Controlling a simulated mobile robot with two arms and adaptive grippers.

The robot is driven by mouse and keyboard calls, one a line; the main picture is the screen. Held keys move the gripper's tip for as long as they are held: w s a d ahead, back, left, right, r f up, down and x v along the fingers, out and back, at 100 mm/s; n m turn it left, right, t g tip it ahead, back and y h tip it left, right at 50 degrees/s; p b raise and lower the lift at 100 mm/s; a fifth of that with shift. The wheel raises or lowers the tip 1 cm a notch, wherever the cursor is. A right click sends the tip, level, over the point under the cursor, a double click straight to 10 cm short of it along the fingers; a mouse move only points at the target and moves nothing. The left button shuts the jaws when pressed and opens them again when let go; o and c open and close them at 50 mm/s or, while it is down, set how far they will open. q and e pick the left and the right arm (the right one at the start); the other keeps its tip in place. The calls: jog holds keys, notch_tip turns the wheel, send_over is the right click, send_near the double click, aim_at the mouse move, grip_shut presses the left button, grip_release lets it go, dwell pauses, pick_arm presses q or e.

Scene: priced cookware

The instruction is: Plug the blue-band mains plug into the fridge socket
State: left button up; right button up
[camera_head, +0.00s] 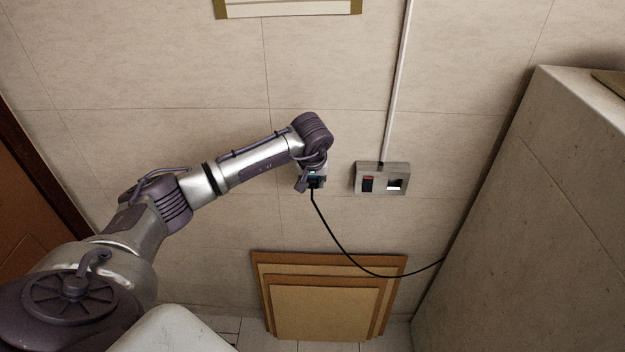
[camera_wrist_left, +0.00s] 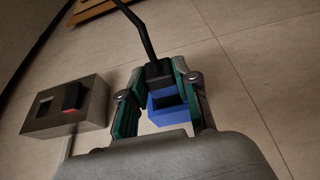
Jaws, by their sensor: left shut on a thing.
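My left gripper (camera_head: 315,184) is close to the wall, left of the fridge socket (camera_head: 381,178). In the left wrist view the left gripper (camera_wrist_left: 158,92) is shut on the mains plug, a black body (camera_wrist_left: 158,73) with a blue band (camera_wrist_left: 168,110). The plug's black cord (camera_head: 347,250) hangs from the gripper and runs right behind the grey block. The socket is a grey wall box with a dark and red switch and an opening beside it. It also shows in the left wrist view (camera_wrist_left: 93,105), apart from the plug. The plug's pins are hidden. My right gripper is not in view.
A white conduit (camera_head: 397,80) runs up the wall from the socket box. Brown flat boards (camera_head: 325,312) lean against the wall below. A large grey block (camera_head: 530,210) stands at the right. The wall between gripper and socket is clear.

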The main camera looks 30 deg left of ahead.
pick_arm(q)
jog(key=shift+s, duration=0.1)
grip_shut()
jog(key=s+d+p, duration=0.1)
jog(key=s+d, duration=0.2)
jog(key=s, duration=0.2)
jog(key=shift+d, duration=0.15)
dwell(0.8)
